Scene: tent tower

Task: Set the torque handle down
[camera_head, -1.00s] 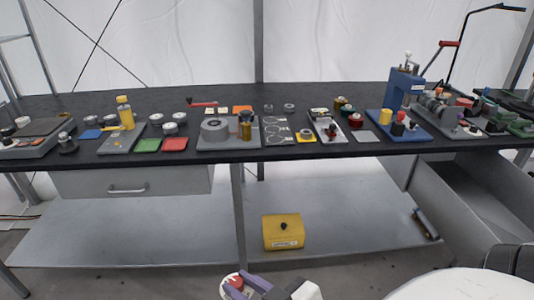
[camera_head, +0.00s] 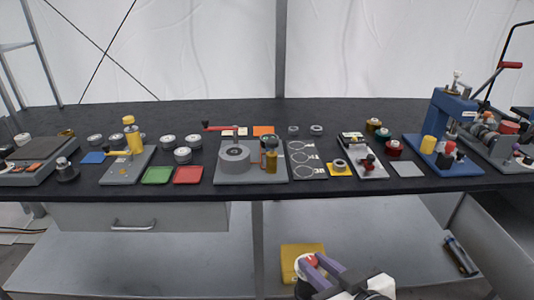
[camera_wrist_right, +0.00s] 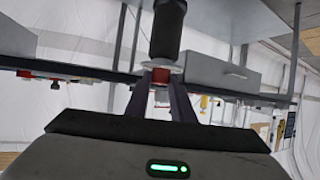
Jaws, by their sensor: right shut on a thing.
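My right gripper (camera_head: 318,272) has purple fingers and is low in the head view, in front of the bench and below its top. It is shut on the torque handle (camera_head: 309,261), which shows there as a small red and white end. In the right wrist view the handle (camera_wrist_right: 167,32) is a black grip with a pale collar and a red part between the fingers (camera_wrist_right: 163,88). The handle is in the air, clear of the bench top. My left gripper is not in view.
The dark bench (camera_head: 330,112) carries a grey fixture plate (camera_head: 272,173), green (camera_head: 157,175) and red (camera_head: 188,175) pads, a ringed mat (camera_head: 304,158) and a blue press (camera_head: 447,125). A yellow box (camera_head: 290,250) is below, partly hidden by my gripper. The bench's back strip is mostly clear.

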